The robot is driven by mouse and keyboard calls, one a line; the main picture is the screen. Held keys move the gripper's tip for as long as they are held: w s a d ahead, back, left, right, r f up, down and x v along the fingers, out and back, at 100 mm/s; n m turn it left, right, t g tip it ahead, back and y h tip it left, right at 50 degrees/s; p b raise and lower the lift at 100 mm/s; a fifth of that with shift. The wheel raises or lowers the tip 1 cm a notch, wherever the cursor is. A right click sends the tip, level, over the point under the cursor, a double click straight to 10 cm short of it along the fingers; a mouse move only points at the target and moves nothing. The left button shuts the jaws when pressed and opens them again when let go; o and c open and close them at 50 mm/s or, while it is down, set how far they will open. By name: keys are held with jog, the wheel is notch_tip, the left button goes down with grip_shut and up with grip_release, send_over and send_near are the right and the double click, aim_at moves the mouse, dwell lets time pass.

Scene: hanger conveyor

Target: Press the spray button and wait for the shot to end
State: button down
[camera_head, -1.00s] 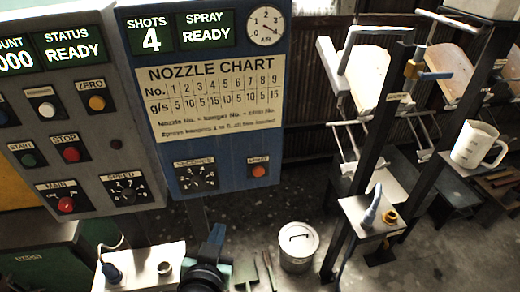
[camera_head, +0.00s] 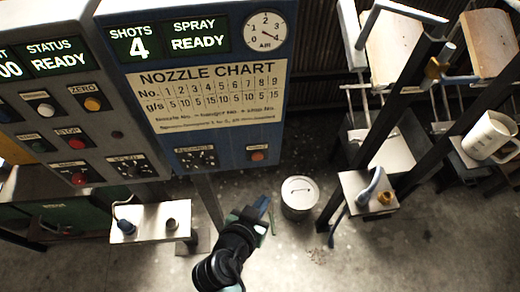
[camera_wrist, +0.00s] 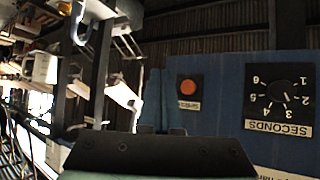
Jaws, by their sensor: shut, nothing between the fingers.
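The orange-red spray button (camera_head: 257,156) sits on a small dark plate at the lower right of the blue panel (camera_head: 225,150). It also shows in the wrist view (camera_wrist: 188,87), where the panel is upside down. The panel's display (camera_head: 198,36) reads SHOTS 4 and SPRAY READY. My gripper (camera_head: 264,204) is below the button in the head view, apart from the panel. In the wrist view, its closed fingers (camera_wrist: 152,100) appear beside the button, with nothing held. The SECONDS dial (camera_wrist: 278,102) is on the panel beside the button.
A grey control panel (camera_head: 120,130) adjoins on the left. A lidded can (camera_head: 299,197) stands on the floor behind my gripper. Dark posts with a small shelf (camera_head: 350,188) and a white jug (camera_head: 490,137) are at the right. A small metal stand (camera_head: 150,236) is at the lower left.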

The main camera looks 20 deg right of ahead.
jog(key=w+d+b, duration=0.2)
jog(key=w, duration=0.6)
jog(key=shift+w+d, duration=0.3)
jog(key=shift+w+b, duration=0.15)
jog(key=shift+b, duration=0.2)
dwell(1.7)
jog(key=shift+w+d, duration=0.1)
jog(key=shift+w, duration=0.15)
jog(key=shift+w+d+b, duration=0.1)
jog(key=shift+w+b, duration=0.35)
jog(key=shift+w, duration=0.05)
dwell(0.7)
jog(key=shift+s, duration=0.1)
jog(key=shift+s+a+p, duration=0.25)
jog(key=shift+s+p, duration=0.05)
jog(key=shift+s, duration=0.5)
jog(key=shift+s+a+p, duration=0.2)
jog(key=shift+s, duration=0.6)
jog(key=shift+s+a+p, duration=0.25)
jog(key=shift+s, duration=0.55)
jog(key=shift+s+a+p, duration=0.2)
jog(key=shift+s, duration=0.6)
